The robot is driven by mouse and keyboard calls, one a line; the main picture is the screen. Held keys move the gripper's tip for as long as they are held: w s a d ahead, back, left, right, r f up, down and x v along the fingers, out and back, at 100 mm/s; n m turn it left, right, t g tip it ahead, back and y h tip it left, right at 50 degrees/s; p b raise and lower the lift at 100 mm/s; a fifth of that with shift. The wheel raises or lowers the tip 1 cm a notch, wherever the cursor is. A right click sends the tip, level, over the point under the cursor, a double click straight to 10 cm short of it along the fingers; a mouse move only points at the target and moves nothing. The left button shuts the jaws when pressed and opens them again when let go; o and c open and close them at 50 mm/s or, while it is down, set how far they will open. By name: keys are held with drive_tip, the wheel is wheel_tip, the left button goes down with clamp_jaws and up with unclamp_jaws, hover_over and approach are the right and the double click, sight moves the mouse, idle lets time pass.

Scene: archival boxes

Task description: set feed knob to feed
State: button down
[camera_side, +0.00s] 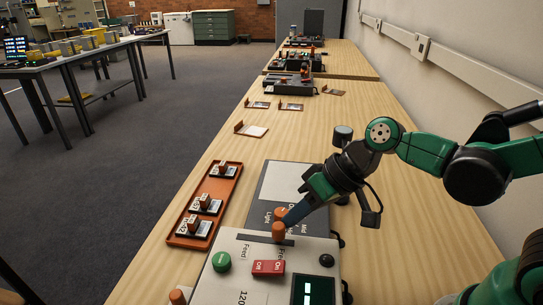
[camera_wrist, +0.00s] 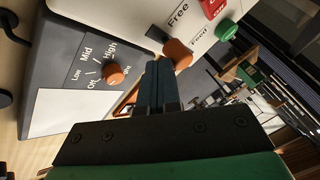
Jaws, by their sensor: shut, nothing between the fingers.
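The feed knob (camera_side: 278,232) is an orange peg standing in a dark slot on the light machine top. In the side view it stands in the slot's right part, by the "Free" label; "Feed" is at the left. It also shows in the wrist view (camera_wrist: 178,52). My gripper (camera_side: 284,222) points down at the knob with its dark blue fingers together and empty. In the wrist view the fingertips (camera_wrist: 160,62) are right beside the knob on its left, the "Free" side; I cannot tell if they touch it.
An orange dial knob (camera_wrist: 115,74) sits close by on the grey lamp panel (camera_wrist: 65,50). An orange tray (camera_side: 208,206) with several stamps lies left. Bare table is at the right.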

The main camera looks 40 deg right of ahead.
drive_tip(key=w+a, duration=0.3)
drive_tip(key=shift+w+a, duration=0.2)
drive_tip(key=shift+a, duration=0.05)
drive_tip(key=d, duration=0.4)
drive_tip(key=shift+d, duration=0.25)
drive_tip(key=v, duration=0.9)
drive_tip(key=shift+s+r, duration=0.2)
drive_tip(key=shift+r, duration=0.2)
drive_tip(key=d+f+m+t+h, duration=0.1)
drive_tip(key=d+f+t+h, duration=0.1)
drive_tip(key=d+f+h, duration=0.2)
drive_tip(key=shift+s+d+f+t+h, duration=0.3)
drive_tip(key=shift+f+h, duration=0.05)
drive_tip(key=shift+h, duration=0.55)
